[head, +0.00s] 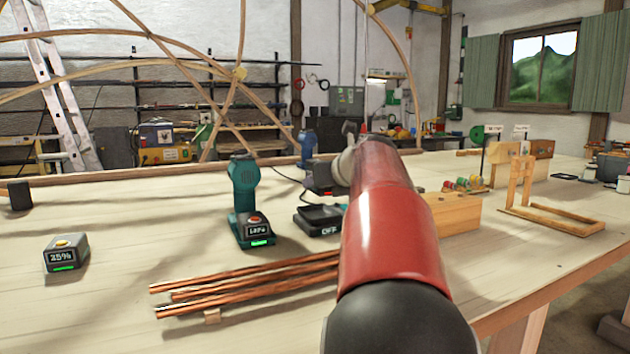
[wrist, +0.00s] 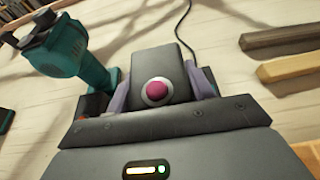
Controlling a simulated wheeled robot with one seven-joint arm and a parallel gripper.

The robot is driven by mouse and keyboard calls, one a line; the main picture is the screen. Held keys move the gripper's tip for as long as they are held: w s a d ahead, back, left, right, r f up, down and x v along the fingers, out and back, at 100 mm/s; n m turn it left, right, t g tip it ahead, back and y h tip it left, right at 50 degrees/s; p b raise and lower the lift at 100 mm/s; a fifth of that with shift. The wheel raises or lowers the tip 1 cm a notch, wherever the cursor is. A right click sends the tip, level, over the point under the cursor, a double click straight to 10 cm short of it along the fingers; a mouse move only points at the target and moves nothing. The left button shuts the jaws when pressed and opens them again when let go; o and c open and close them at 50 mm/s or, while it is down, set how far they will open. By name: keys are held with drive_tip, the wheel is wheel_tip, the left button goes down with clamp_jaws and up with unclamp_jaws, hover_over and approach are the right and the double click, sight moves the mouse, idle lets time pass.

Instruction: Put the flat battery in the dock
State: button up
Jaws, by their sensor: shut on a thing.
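My gripper (wrist: 162,92) is shut on a dark grey battery (wrist: 158,60) with a pink-red button, one lilac finger on each side. In the head view the held battery (head: 318,178) is partly hidden by my arm and hangs above the dock, apart from it. Another battery (head: 66,254), showing 25% and a green bar, lies at the left. A teal drill (head: 243,190) stands left of the dock on a battery with a lit display (head: 258,230).
A wooden block (head: 455,213) and a wooden frame (head: 550,220) are to the right. The bench (head: 120,215) is clear between the 25% battery and the drill.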

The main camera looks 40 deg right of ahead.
drive_tip(key=shift+w+d+f+b, duration=0.15)
drive_tip(key=shift+w+f+b, duration=0.3)
drive_tip(key=shift+f, duration=0.25)
drive_tip(key=shift+w+d+f+b, duration=0.1)
drive_tip(key=shift+w+f+b, duration=0.3)
drive_tip(key=shift+f, duration=0.35)
drive_tip(key=shift+w+d+f+b, duration=0.15)
drive_tip(key=shift+w+f+b, duration=0.15)
drive_tip(key=shift+w+f, duration=0.3)
drive_tip(key=shift+s+f, duration=0.15)
drive_tip(key=shift+f, duration=0.15)
drive_tip(key=shift+p, duration=0.3)
drive_tip(key=shift+f+b, duration=0.35)
drive_tip(key=shift+f, duration=0.35)
drive_tip(key=o, duration=1.3)
drive_tip(key=shift+f, duration=0.1)
drive_tip(key=shift+c, duration=0.2)
drive_tip(key=shift+o, duration=0.2)
drive_tip(key=shift+r+p, duration=1.35)
drive_tip(key=shift+r, duration=2.25)
drive_tip(key=shift+s, duration=0.15)
